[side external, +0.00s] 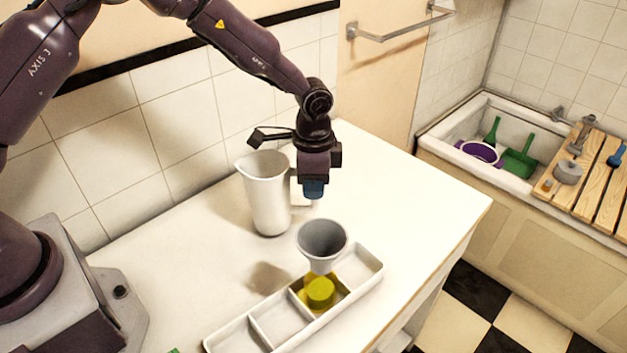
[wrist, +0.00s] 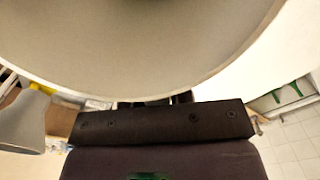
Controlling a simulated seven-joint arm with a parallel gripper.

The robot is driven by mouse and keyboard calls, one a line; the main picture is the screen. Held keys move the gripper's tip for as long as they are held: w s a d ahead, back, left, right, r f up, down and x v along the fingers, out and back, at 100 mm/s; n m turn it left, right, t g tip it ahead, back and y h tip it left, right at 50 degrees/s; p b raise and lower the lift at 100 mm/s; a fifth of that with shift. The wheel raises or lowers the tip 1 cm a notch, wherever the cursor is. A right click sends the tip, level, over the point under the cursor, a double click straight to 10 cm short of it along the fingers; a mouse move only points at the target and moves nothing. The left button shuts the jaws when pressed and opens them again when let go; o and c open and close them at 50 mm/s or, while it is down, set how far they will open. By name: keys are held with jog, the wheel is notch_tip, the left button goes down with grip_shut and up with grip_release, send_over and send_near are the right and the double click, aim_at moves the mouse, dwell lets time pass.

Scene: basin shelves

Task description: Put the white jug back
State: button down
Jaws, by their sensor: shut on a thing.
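The white jug (side external: 268,200) is upright over the white counter, close to the tiled wall. Its spout points left and its handle is on the right. My gripper (side external: 314,192) points down at the jug's right side and is shut on its handle; the fingers partly hide the grip. I cannot tell whether the jug's base touches the counter. In the wrist view the jug's pale rim and wall (wrist: 130,45) fill the top, with the dark gripper body below.
A grey funnel (side external: 321,241) is just in front of the jug, above a white divided tray (side external: 278,318) with a yellow object (side external: 320,291) in it. The funnel also shows in the wrist view (wrist: 20,120). A sink (side external: 470,131) with green and purple items is at right. Counter right of the jug is clear.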

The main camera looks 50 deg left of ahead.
jog(key=shift+f, duration=0.55)
jog(key=c, duration=0.9)
grip_release()
